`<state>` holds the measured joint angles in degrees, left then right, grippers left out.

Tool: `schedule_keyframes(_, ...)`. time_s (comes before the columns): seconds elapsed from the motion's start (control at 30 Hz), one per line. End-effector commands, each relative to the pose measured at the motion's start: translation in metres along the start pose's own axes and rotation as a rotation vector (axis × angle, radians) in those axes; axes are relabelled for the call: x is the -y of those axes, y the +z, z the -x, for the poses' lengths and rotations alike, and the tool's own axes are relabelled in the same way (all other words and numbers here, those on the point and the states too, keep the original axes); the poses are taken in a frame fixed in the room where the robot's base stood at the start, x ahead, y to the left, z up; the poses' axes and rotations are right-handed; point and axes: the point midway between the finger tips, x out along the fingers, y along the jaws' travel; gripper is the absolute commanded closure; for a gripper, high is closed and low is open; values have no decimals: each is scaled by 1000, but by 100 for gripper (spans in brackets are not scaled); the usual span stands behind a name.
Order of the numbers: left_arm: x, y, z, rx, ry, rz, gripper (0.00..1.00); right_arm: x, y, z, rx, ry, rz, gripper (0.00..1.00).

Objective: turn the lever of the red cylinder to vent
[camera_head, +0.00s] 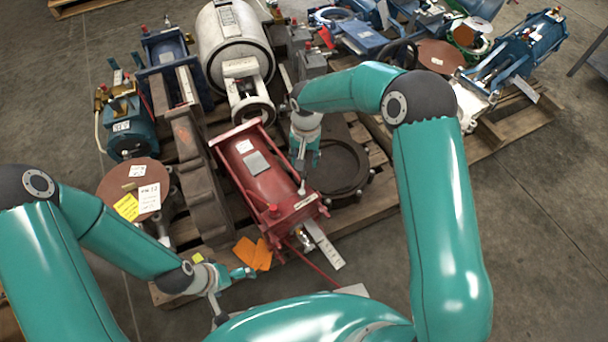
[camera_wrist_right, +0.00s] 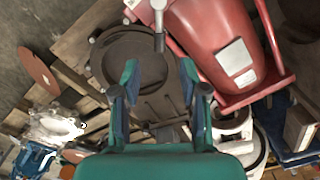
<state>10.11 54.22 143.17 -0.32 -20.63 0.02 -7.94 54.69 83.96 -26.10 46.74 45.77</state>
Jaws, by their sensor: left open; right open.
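The red cylinder (camera_head: 272,178) lies on a wooden pallet in the middle of the head view, with a grey plate on its top. It also shows at the upper right of the right wrist view (camera_wrist_right: 215,40). A pale metal lever (camera_wrist_right: 159,18) stands at the cylinder's side, at the top of the right wrist view. My right gripper (camera_head: 307,158) is beside the cylinder's right side; its open fingers (camera_wrist_right: 157,82) have nothing between them, and the lever is beyond their tips. My left gripper (camera_head: 240,273) is open and empty, left of the cylinder's near end. The lever's marked positions are unreadable.
A dark round flange (camera_head: 335,170) lies right of the cylinder, and a brown cast block (camera_head: 205,185) stands close on its left. A white tank (camera_head: 232,38) is behind. Orange tags (camera_head: 253,253) and a white tag (camera_head: 325,245) hang at the near end. Floor at right is clear.

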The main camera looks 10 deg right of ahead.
Motion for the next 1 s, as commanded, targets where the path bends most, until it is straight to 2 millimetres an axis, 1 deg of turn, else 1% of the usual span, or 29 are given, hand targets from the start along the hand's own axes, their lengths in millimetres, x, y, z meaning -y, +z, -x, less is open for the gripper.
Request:
schedule_keyframes(0.03, 2, 0, -5, 0, 0, 0, 0, 0, 0, -15, 3, 1, 0, 57)
schedule_keyframes(0.1, 3, 0, -8, 0, 0, 0, 0, -1, 0, -30, 2, 1, 1, 57)
schedule_keyframes(0.2, 4, 0, -12, 0, 0, 0, 0, -1, 0, -48, 2, 1, -1, 57)
schedule_keyframes(0.33, 6, 0, -16, 0, 0, 0, 0, 0, 0, -66, 0, 0, 0, 57)
schedule_keyframes(0.5, 6, 0, -18, 0, 0, 0, 0, 0, 0, -77, -1, -1, 0, 57)
schedule_keyframes(0.83, 6, 0, -18, 0, 0, 0, 0, -1, -1, -79, -1, -1, -1, 57)
schedule_keyframes(1.0, 6, 0, -18, 0, 0, 0, 0, -1, -1, -79, -1, -1, -1, 85)
